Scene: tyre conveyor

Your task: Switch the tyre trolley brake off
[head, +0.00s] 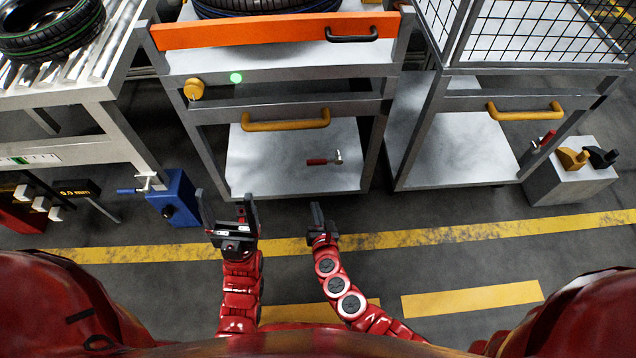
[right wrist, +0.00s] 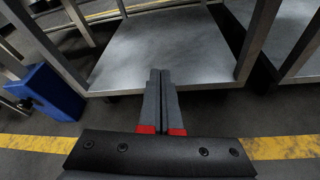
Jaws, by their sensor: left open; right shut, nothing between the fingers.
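The tyre trolley (head: 287,65) stands ahead in the head view, with a tyre (head: 265,6) on top. On its front are an orange bar with a black handle (head: 352,34), a yellow knob (head: 194,89), a lit green lamp (head: 236,77) and a yellow push handle (head: 286,121). A small red-gripped lever (head: 323,161) lies about level before the lower shelf. My left gripper (head: 226,205) is open and empty in front of the trolley, left of the lever. My right gripper (head: 317,212) is shut and empty, below the lever in the picture; its closed fingers also show in the right wrist view (right wrist: 160,82).
A roller conveyor (head: 70,95) with a tyre is at left. A blue box (head: 176,198) with a crank stands near its leg. A mesh-sided trolley (head: 470,130) is at right, beside a grey block (head: 570,172) bearing yellow and black pieces. Floor before the trolleys is clear, with yellow lines.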

